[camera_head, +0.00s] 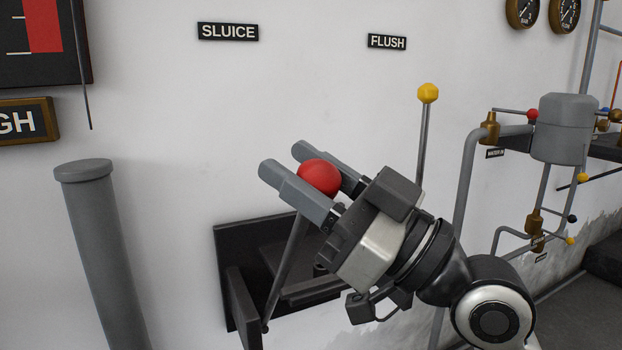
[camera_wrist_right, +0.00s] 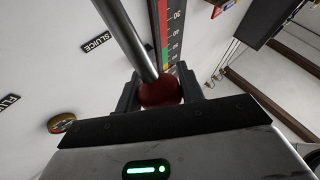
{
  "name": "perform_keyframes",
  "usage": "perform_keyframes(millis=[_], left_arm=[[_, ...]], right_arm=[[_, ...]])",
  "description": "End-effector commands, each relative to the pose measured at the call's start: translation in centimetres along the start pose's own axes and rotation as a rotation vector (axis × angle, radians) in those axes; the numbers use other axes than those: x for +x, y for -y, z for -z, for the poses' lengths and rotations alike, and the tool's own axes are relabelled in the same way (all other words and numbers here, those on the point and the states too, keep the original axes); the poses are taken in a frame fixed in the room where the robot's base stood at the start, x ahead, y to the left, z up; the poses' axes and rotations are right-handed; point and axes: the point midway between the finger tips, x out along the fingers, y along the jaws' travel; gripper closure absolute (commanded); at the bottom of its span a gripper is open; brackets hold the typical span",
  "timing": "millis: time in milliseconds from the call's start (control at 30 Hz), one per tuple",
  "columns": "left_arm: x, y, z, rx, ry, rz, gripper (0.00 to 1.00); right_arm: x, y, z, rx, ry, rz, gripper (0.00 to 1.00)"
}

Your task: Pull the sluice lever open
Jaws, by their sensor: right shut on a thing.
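The sluice lever is a grey rod (camera_head: 287,262) with a red ball knob (camera_head: 320,177), rising from a dark wall bracket (camera_head: 243,318) below the SLUICE sign (camera_head: 228,32). The rod leans up and to the right. My right gripper (camera_head: 285,172) is shut on the red knob, with a finger on each side of it. In the right wrist view the red knob (camera_wrist_right: 160,92) sits between the fingers and the rod (camera_wrist_right: 127,38) runs up from it to the left. My left gripper is not in view.
A second lever with a yellow knob (camera_head: 428,93) stands behind my right arm, below the FLUSH sign (camera_head: 387,41). A grey post (camera_head: 100,250) stands at the left. Pipes and a grey tank (camera_head: 565,128) are on the right. The wall between post and bracket is clear.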

Motion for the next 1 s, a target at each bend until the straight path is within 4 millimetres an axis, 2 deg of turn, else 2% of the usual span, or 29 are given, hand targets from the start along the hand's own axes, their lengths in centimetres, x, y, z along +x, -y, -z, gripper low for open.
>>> perform_keyframes(millis=[367, 400, 467, 1000], left_arm=[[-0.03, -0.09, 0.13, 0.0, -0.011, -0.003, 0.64], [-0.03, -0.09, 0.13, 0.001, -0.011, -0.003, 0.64], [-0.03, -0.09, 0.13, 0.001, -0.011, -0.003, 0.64], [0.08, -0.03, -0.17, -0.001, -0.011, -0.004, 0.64]], right_arm=[[-0.28, 0.67, -0.38, 0.005, 0.008, 0.015, 1.0], [-0.28, 0.69, -0.4, 0.006, 0.008, 0.016, 0.59], [-0.27, 0.71, -0.42, 0.006, 0.009, 0.016, 0.43], [-0.64, 0.38, -0.39, 0.002, 0.004, 0.008, 0.41]])
